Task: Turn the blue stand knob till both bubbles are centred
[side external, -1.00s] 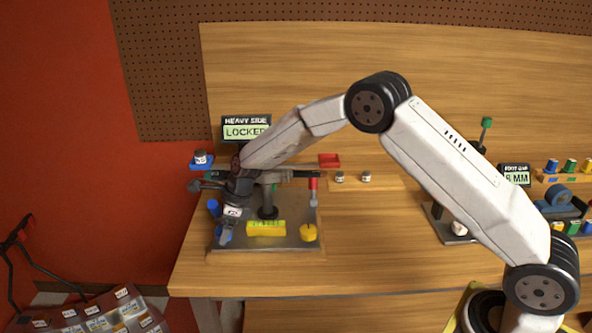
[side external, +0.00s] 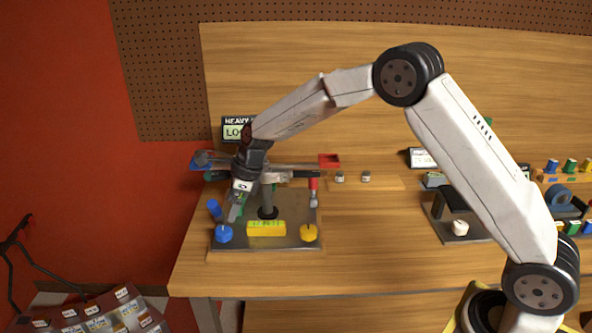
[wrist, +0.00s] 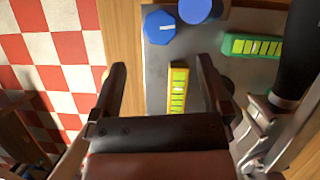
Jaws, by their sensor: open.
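The blue knob (side external: 223,233) sits at the front left corner of the grey stand plate (side external: 290,241); it also shows at the top of the wrist view (wrist: 160,27). My gripper (side external: 235,215) is open and empty above the plate, up and to the right of the blue knob, apart from it. In the wrist view the yellow level (wrist: 178,90) lies beyond and between my fingers (wrist: 160,66), and the green level (wrist: 250,46) is to the right. The yellow level also shows in the side view (side external: 266,229). The bubbles are too small to place.
A yellow knob (side external: 309,233) is at the plate's front right. A blue cylinder (side external: 214,209) stands behind the blue knob. The post (side external: 267,200) rises behind the yellow level. The bench front is clear.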

